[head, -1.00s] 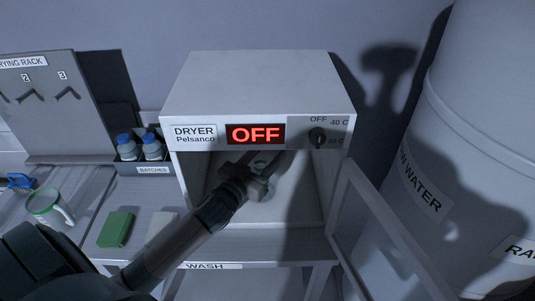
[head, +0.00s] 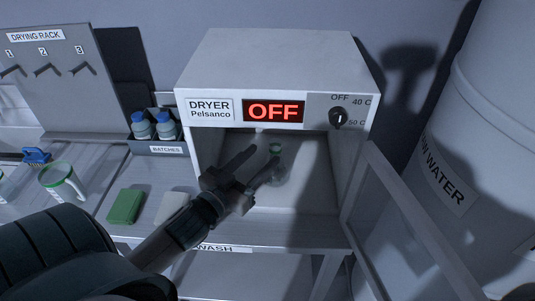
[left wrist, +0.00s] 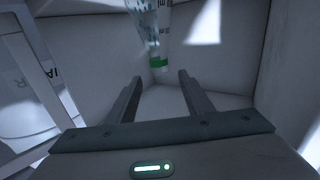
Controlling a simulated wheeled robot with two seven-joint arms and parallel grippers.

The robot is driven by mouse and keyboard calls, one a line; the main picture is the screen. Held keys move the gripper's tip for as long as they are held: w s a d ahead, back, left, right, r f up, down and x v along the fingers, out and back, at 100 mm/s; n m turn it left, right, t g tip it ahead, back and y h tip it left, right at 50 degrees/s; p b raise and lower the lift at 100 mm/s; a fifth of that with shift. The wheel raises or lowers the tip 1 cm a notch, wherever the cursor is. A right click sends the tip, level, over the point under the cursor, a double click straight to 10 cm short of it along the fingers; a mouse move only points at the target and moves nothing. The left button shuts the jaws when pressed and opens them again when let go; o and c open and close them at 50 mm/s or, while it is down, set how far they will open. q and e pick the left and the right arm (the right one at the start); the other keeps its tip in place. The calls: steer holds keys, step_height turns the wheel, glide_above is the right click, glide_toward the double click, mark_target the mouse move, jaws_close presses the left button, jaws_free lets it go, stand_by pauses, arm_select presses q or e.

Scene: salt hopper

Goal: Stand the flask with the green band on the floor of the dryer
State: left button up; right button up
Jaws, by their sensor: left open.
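The flask with the green band (head: 275,168) is clear glass and stands upright inside the dryer (head: 318,185), on its floor. Its green band shows at the neck. In the left wrist view the flask (left wrist: 150,28) appears neck-down, beyond my fingertips, with the green band at its lower end. My left gripper (head: 264,158) reaches into the dryer's open front. Its two fingers are spread, with nothing between them in the left wrist view (left wrist: 160,85). In the head view one finger partly overlaps the flask. My right gripper is not in view.
The dryer door (head: 405,225) hangs open at the right, beside a large white water tank (head: 475,130). A green block (head: 126,206), a pale block (head: 172,208) and a green-rimmed jug (head: 62,183) sit left. The batches bin (head: 168,149) holds blue-capped bottles.

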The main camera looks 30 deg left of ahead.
arm_select(q)
steer(key=shift+s, duration=0.5)
stand_by(1.1)
